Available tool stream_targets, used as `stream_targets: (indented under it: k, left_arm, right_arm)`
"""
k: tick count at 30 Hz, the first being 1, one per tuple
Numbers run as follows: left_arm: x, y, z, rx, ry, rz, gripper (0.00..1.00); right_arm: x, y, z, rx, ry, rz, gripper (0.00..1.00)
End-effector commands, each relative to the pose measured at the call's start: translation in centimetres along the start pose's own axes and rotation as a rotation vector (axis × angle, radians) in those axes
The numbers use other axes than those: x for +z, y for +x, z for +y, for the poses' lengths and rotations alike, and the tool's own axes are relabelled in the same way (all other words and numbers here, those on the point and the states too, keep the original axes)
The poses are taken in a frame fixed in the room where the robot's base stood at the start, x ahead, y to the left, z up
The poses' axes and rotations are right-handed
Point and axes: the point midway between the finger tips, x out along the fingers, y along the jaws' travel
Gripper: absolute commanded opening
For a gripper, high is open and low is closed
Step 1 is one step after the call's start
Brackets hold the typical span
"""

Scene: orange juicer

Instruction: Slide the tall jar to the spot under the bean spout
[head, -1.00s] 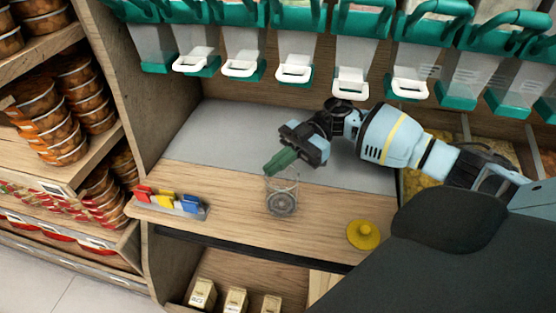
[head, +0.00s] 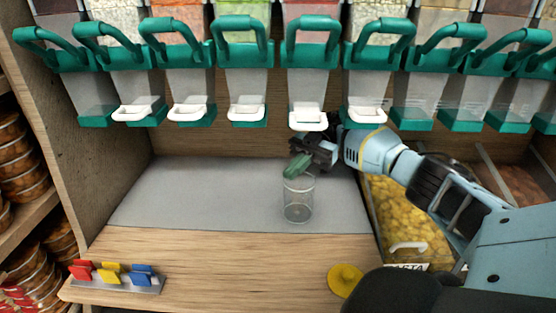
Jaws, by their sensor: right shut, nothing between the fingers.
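The tall jar (head: 299,201), a clear glass cylinder, stands upright on the front part of the grey surface. My right gripper (head: 294,168) reaches in from the right, with its green fingers shut and empty at the jar's rim. I cannot tell whether the fingertips touch the glass or sit just inside the rim. A row of teal-framed dispensers with clear spouts hangs above; one spout (head: 308,87) with a white handle is above and behind the jar. I cannot tell which one holds beans. My left gripper is not in view.
A yellow lid with a knob (head: 345,281) lies on the wooden front ledge (head: 240,270). A rack with red, yellow and blue clips (head: 115,279) is at front left. A bin of yellow food (head: 405,222) is at right. The grey surface (head: 200,190) left of the jar is clear.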

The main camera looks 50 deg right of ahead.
Motion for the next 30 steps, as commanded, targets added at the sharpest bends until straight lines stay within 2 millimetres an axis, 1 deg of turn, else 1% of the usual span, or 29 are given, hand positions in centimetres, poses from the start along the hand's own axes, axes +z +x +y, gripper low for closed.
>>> stream_targets:
  k: [1, 5, 14, 21, 30]
  left_arm:
    - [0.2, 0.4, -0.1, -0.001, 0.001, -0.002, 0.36]
    - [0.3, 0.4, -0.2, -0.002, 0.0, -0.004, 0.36]
    - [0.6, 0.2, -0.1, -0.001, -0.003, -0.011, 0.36]
    - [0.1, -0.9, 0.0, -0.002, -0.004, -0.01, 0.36]
    - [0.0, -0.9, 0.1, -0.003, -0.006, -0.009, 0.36]
  right_arm:
    - [1.2, -0.3, -0.1, 0.002, 0.024, -0.015, 0.0]
    - [1.1, -0.6, -0.2, 0.001, 0.024, -0.015, 0.0]
    - [0.9, -0.6, -0.2, 0.001, 0.024, -0.015, 0.0]
    - [-0.8, -0.9, -0.1, 0.002, 0.019, -0.014, 0.0]
    - [-1.0, -0.8, -0.1, 0.001, 0.012, -0.01, 0.0]
